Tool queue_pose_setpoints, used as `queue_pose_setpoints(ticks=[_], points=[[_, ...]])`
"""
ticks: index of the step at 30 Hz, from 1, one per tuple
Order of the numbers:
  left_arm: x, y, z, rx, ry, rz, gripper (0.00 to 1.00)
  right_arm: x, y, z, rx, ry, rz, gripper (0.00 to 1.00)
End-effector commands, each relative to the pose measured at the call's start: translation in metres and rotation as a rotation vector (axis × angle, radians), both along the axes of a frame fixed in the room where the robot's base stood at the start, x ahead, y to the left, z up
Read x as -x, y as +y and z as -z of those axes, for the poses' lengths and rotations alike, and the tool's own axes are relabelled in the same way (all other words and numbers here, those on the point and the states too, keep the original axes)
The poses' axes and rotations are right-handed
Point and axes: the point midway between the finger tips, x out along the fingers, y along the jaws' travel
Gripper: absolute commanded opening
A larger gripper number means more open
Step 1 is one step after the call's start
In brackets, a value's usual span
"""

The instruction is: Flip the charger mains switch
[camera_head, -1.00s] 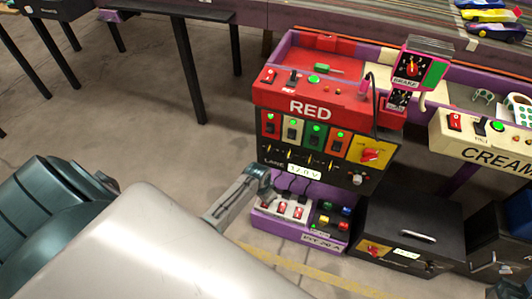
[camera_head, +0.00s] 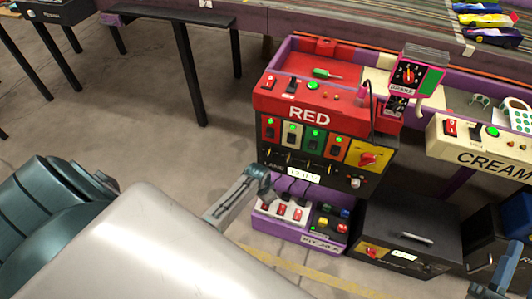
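A low purple unit (camera_head: 259,223) stands on the floor under the RED driver station (camera_head: 310,118). Its left part is a white strip with several red switches (camera_head: 282,209); its right part is black with coloured buttons (camera_head: 328,222). A black box (camera_head: 425,221) with a yellow panel and red control (camera_head: 374,252) stands to its right. I cannot tell which control is the charger mains switch. My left gripper (camera_head: 264,182) is just left of and above the strip, apparently empty; its finger gap is unclear. My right gripper (camera_head: 484,288) is at the lower right corner, partly cut off.
The RED station's front has several green-lit switches and a yellow panel with a red knob (camera_head: 368,160). A cream station (camera_head: 480,147) stands to the right. Dark cables hang down to the strip. Open floor (camera_head: 150,130) lies to the left; a black-legged table (camera_head: 185,18) stands behind.

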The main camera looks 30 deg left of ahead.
Motion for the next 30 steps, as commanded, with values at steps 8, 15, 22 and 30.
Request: queue_pose_setpoints(ticks=[8, 15, 22, 30], points=[[0.0, 0.0, -0.005, 0.0, 0.0, 0.0, 0.0, -0.004, 0.0, 0.022, -0.008, 0.133, -0.002, 0.36], [0.0, 0.0, -0.008, 0.0, 0.0, 0.0, 0.0, -0.006, 0.001, 0.042, -0.015, 0.245, -0.006, 0.36], [0.0, 0.0, -0.011, 0.0, 0.0, 0.0, 0.0, -0.005, 0.002, 0.062, -0.022, 0.353, -0.01, 0.36], [0.0, 0.0, -0.015, 0.0, 0.0, 0.0, 0.0, -0.001, 0.003, 0.086, -0.029, 0.482, -0.017, 0.36]])
